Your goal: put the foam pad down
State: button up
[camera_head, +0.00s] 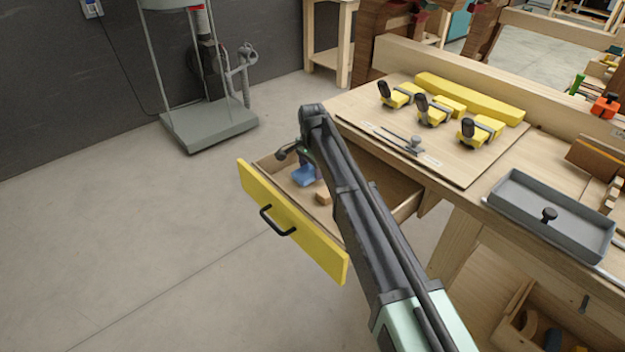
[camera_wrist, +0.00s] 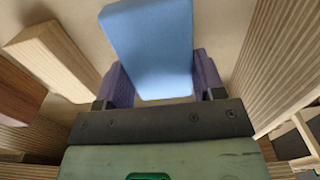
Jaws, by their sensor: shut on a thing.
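A blue foam pad (camera_head: 303,177) is in the open drawer, low inside its walls. In the wrist view the blue pad (camera_wrist: 148,45) sits between the two purple fingers of my gripper (camera_wrist: 158,70), which is shut on it. The pad lies over the pale drawer floor; I cannot tell whether it touches it. My gripper is partly hidden behind my arm in the head view. The drawer (camera_head: 290,220) has a yellow front with a black handle and is pulled out from the bench.
A wooden block (camera_head: 323,197) lies in the drawer near the pad; it also shows in the wrist view (camera_wrist: 52,62). The drawer walls stand close around. Above, the bench holds a board (camera_head: 370,112) with yellow clamps and a grey tray (camera_head: 530,200).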

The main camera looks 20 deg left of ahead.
aim_at(313, 168)
jog(key=shift+f+p, duration=0.3)
jog(key=shift+f, duration=0.2)
jog(key=o, duration=0.9)
jog(key=shift+r, duration=0.1)
notch_tip(313, 168, up, 12)
jog(key=p, duration=1.2)
jog(key=shift+r, duration=0.1)
